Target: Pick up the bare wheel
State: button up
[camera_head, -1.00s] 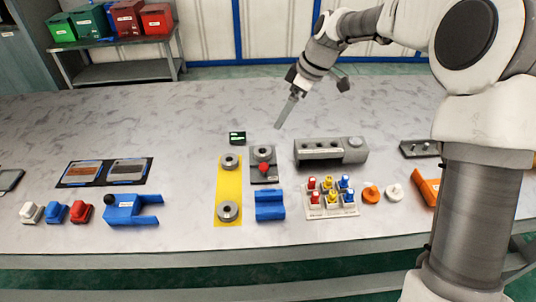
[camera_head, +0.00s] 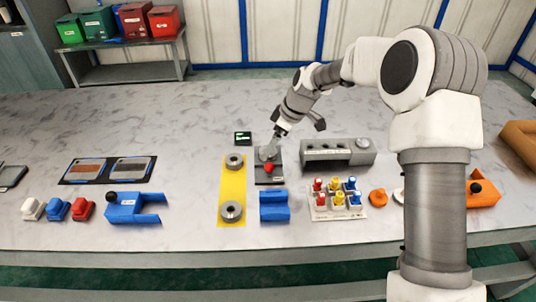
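Two round grey metal wheels with centre holes are on the yellow mat (camera_head: 231,187): a far one (camera_head: 234,162) and a near one (camera_head: 231,211). A third grey round part (camera_head: 263,156) sits on a dark plate (camera_head: 276,179) that also carries a red knob (camera_head: 268,169). I cannot tell which of these is the bare wheel.
A grey block with holes (camera_head: 338,157) stands right of my gripper. A blue cradle (camera_head: 274,206) is in front of the plate. A small dark display (camera_head: 243,138) stands behind. A rack of coloured pegs (camera_head: 337,201) is front right. The table's left rear is clear.

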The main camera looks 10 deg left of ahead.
jog(key=x, duration=0.2)
jog(key=shift+w+a+f, duration=0.1)
jog(key=shift+a+f, duration=0.05)
jog(key=shift+f, duration=0.25)
jog(key=shift+c, duration=0.3)
jog(key=shift+r, duration=0.1)
grip_shut()
